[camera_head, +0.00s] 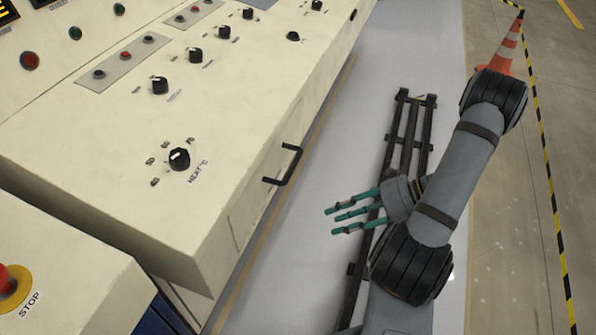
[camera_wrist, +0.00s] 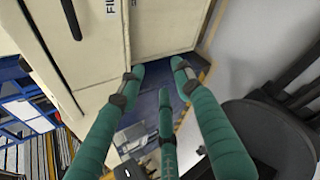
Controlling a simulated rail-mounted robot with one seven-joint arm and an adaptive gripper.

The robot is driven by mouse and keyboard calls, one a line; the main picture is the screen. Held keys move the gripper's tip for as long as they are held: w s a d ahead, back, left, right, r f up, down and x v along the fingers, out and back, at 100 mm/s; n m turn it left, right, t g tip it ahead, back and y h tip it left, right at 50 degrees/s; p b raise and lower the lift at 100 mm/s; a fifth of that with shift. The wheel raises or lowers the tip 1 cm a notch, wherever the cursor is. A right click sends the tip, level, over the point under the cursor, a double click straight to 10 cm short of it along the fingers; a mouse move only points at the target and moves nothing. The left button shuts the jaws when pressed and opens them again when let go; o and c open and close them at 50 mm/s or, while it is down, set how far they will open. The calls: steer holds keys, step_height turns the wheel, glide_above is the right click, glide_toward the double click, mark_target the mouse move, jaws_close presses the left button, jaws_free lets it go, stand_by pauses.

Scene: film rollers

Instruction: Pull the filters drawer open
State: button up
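A black bar handle (camera_head: 283,167) sticks out from the side of the cream console in the head view. In the wrist view a black handle (camera_wrist: 71,18) shows at the top left on a cream front panel (camera_wrist: 100,45). A partly cut-off label reading "FIL" (camera_wrist: 110,8) is beside it. My gripper (camera_head: 332,219) has three teal fingers, spread and empty. It is to the right of and below the handle in the head view, apart from it. In the wrist view the open fingers (camera_wrist: 157,78) reach toward the panel's lower edge, with the handle off to their upper left.
The cream console (camera_head: 120,185) with knobs fills the left. A red stop button (camera_head: 8,280) is at lower left. My arm's dark rail (camera_head: 408,140) runs along the pale floor. An orange cone (camera_head: 500,57) stands at the back right. Floor between console and rail is clear.

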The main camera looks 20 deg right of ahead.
mark_target(293, 165)
steer(key=w+r+m+t+y, duration=0.2)
steer(key=w+r+m+t, duration=0.3)
steer(key=w+r+m, duration=0.5)
steer(key=shift+m, duration=0.8)
steer(key=x, duration=0.3)
steer(key=s+b+x, duration=0.1)
steer(key=x, duration=0.5)
steer(key=shift+a+f+b, duration=0.3)
steer(key=shift+a+f, duration=0.15)
steer(key=shift+a, duration=0.25)
steer(key=c, duration=0.3)
jaws_close()
